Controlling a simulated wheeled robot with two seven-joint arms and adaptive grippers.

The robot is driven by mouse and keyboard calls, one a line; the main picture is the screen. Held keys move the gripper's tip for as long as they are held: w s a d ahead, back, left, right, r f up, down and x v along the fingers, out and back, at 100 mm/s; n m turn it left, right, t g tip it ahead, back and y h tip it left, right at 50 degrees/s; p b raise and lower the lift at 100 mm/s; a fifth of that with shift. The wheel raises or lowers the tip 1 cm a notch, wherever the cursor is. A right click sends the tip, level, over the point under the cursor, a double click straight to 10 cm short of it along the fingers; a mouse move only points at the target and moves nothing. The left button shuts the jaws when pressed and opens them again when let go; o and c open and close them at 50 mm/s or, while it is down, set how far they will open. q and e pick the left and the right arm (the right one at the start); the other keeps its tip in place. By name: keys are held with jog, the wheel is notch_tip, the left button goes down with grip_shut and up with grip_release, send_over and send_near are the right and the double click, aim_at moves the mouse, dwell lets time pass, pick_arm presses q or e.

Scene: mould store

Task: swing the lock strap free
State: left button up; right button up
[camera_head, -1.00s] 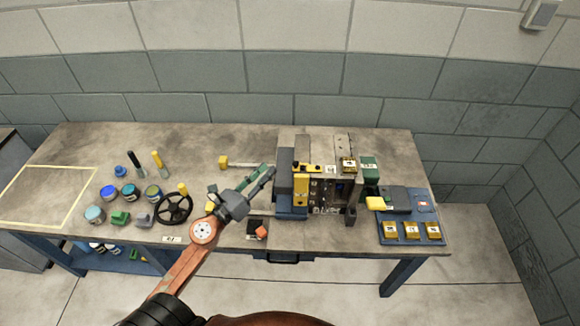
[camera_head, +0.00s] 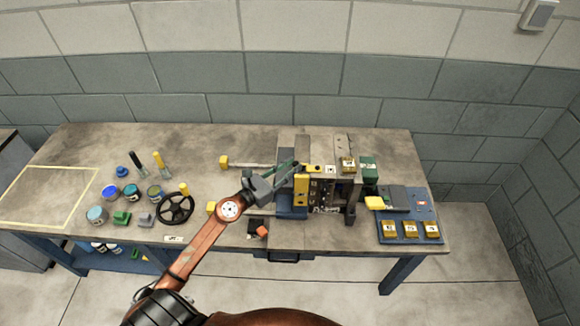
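The mould (camera_head: 337,180) stands on the bench at centre right, a grey block with a face of small fittings. A yellow upright bar (camera_head: 301,190), which looks like the lock strap, is on its left front edge. My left gripper (camera_head: 287,172) reaches in from the lower left, its fingers beside the upper end of the yellow bar. Whether it touches the bar, and whether the fingers are open or shut, is too small to tell. My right gripper is out of view.
A black handwheel (camera_head: 176,209) and several paint pots stand on the left. A yellow-ended bar (camera_head: 247,163) lies behind my arm. A blue tray (camera_head: 399,231) with several brass blocks is at the right. A yellow-outlined area (camera_head: 45,199) at far left is clear.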

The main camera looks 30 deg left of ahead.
pick_arm(q)
grip_shut()
dwell(0.4)
